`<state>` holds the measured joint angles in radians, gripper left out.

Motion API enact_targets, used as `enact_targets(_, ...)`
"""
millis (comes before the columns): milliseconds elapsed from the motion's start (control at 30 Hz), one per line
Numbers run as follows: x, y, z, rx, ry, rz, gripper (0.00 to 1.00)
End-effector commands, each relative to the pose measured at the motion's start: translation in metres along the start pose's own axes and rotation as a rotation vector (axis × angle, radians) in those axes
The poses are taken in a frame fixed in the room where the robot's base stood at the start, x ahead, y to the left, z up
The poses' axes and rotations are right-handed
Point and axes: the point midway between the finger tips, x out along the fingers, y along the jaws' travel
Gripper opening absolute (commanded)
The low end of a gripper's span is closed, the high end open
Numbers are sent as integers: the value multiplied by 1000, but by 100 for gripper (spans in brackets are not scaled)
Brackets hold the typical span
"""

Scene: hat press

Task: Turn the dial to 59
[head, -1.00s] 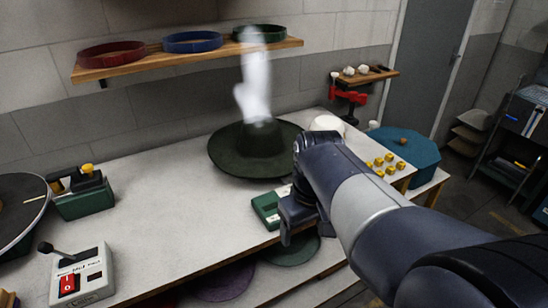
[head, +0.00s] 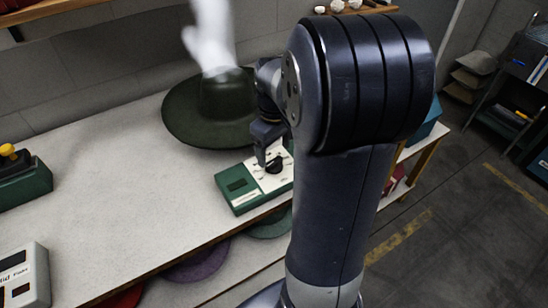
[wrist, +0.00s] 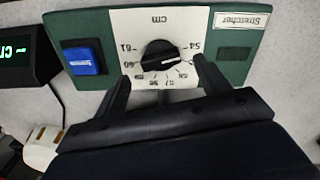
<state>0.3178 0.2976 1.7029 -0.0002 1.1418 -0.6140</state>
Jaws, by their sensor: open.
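The dial is a black knob (wrist: 161,55) on the white scale plate of a green box labelled Stretcher (wrist: 235,30). In the wrist view the lettering is upside down. The knob's white pointer line faces the right, toward the 54 side; 60 and 61 are at its left. The dial (head: 274,166) and green box (head: 236,185) also show in the head view. My gripper (wrist: 163,88) is open and empty, its fingers either side of and a little below the knob in the wrist view. I cannot tell its height above the box.
A blue button (wrist: 82,57) is left of the dial in the wrist view. A dark green hat (head: 205,115) sits on the table (head: 110,190) behind the box, under a white steam plume. A black display box (wrist: 22,55) stands at the wrist view's left edge.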

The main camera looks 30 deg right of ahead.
Motion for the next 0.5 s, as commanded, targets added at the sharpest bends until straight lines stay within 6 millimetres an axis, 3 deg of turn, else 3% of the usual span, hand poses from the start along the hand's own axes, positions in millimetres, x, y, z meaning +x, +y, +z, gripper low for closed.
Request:
enact_targets(200,32,0,0,0,-2,-1,71)
enact_targets(500,40,0,0,0,1,0,71)
